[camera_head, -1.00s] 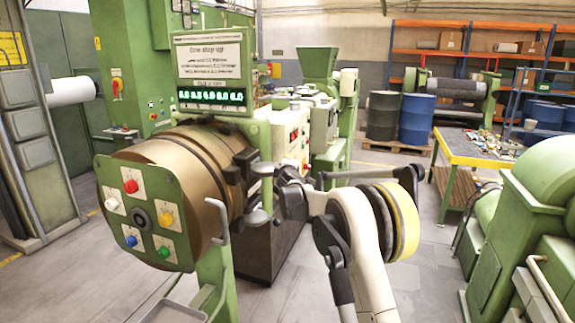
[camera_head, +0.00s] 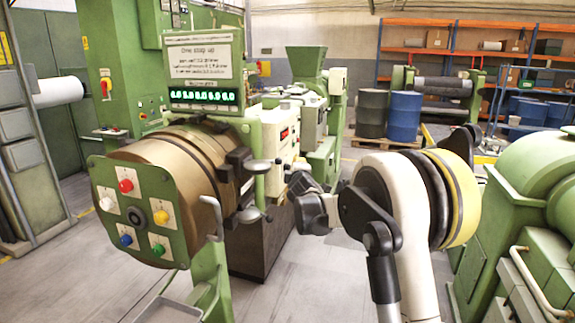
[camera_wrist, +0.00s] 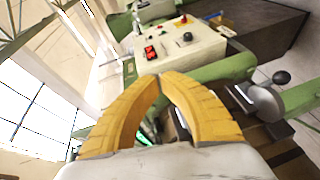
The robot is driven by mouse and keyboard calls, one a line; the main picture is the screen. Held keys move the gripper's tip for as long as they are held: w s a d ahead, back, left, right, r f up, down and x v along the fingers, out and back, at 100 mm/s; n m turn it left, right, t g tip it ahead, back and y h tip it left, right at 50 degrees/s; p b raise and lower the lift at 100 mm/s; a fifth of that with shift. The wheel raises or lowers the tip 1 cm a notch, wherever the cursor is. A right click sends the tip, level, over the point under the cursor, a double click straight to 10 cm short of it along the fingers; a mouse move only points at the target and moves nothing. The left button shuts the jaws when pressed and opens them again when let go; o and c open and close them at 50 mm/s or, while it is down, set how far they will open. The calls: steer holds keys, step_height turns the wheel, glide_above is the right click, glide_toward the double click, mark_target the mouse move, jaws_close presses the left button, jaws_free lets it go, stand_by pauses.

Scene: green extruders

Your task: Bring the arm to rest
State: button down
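My white arm (camera_head: 412,215), with black joints and a yellow ring, is folded at the right of centre in the head view. In the wrist view the two curved yellow fingers of my gripper (camera_wrist: 159,77) meet at their tips. Nothing shows between the tips. The fingers are not clearly seen in the head view. Behind them the wrist view shows a pale machine panel (camera_wrist: 165,45) with a red display and knobs. I cannot tell how far the fingertips are from it.
A green extruder with a bronze drum (camera_head: 165,165) and button panel (camera_head: 142,212) stands at the left, close to my arm. Green machinery (camera_head: 535,225) stands at the right. Some floor (camera_head: 330,270) is clear between the machines.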

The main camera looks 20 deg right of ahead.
steer(key=shift+s+d, duration=0.2)
steer(key=shift+d, duration=0.05)
steer(key=shift+f, duration=0.1)
steer(key=s+a+f+m+g+b, duration=0.1)
steer(key=s+a+m+b, duration=0.15)
steer(key=s, duration=0.55)
steer(key=s+a+f+m+g+b, duration=0.1)
steer(key=s+m+g+b, duration=0.15)
steer(key=s, duration=0.55)
steer(key=s+a+f+m+g+b, duration=0.1)
steer(key=s+m, duration=0.2)
steer(key=s, duration=0.5)
steer(key=s+a+f+m+g+y+b, duration=0.1)
steer(key=s+a+f, duration=0.2)
steer(key=s, duration=0.6)
steer(key=s+a+f+m+g+y+b, duration=0.1)
steer(key=s+a+f+m+g+b, duration=0.1)
steer(key=s+f, duration=0.6)
steer(key=s+a+f+m+g+y+b, duration=0.1)
steer(key=s+a+f, duration=0.3)
steer(key=s, duration=0.5)
steer(key=shift+s+f+m+y+b, duration=0.35)
steer(key=shift+f+m+y, duration=0.25)
steer(key=shift+f+m, duration=0.15)
steer(key=shift+w, duration=0.1)
